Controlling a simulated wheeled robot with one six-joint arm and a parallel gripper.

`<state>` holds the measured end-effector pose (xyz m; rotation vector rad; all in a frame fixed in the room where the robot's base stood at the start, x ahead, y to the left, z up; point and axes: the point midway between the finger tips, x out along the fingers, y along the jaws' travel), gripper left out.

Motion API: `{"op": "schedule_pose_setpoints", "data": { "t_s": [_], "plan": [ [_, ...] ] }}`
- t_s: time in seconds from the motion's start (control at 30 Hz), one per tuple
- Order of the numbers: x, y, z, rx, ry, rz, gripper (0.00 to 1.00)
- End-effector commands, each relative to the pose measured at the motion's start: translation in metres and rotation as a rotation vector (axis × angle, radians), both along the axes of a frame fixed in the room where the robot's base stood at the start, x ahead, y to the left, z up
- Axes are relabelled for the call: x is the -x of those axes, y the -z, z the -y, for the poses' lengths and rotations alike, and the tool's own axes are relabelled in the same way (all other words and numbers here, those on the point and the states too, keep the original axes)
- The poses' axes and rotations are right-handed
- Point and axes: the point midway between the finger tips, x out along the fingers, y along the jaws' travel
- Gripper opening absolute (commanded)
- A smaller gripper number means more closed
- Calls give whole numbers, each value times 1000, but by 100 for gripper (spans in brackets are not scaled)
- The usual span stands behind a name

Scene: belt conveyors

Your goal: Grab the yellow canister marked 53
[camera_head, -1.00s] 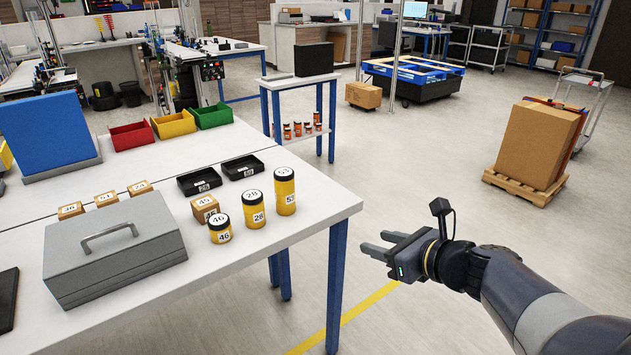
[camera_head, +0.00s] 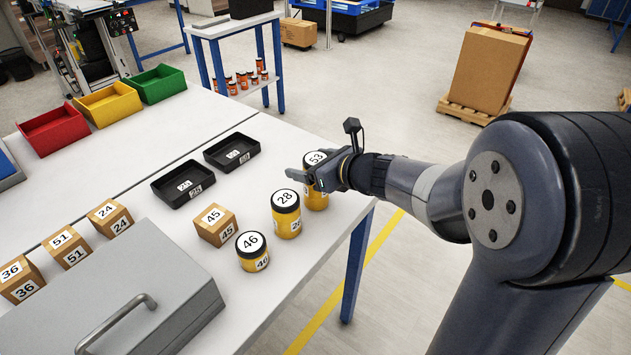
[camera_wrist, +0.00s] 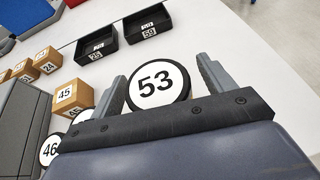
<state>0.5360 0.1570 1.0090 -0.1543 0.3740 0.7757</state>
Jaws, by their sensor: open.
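The yellow canister marked 53 (camera_head: 316,199) stands upright near the right edge of the white table, with a black lid and a white label on top. My gripper (camera_head: 299,176) is at its lid, and covers part of it in the head view. In the wrist view the 53 lid (camera_wrist: 157,86) lies between the two open fingers of my gripper (camera_wrist: 166,84), one at each side. I cannot tell whether the fingers touch it. The canister marked 28 (camera_head: 286,221) stands just beside it, and the shorter canister marked 46 (camera_head: 252,254) stands nearer the front.
A cardboard cube marked 45 (camera_head: 215,225) and two black trays, one of them (camera_head: 183,187) and the other (camera_head: 231,155), sit left of the canisters. A grey metal box (camera_head: 170,290) fills the front. Red, yellow and green bins (camera_head: 107,102) stand behind.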

Motion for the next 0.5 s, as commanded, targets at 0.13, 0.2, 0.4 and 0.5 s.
{"op": "schedule_pose_setpoints", "data": {
  "t_s": [0.13, 0.2, 0.4, 0.5],
  "plan": [
    [-5, 2, -5, 1, -1, 1, 77],
    [-5, 2, -5, 2, 0, 2, 77],
    [-4, 2, -5, 1, 1, 1, 70],
    [-4, 2, -4, 1, 1, 1, 62]
  ]
}}
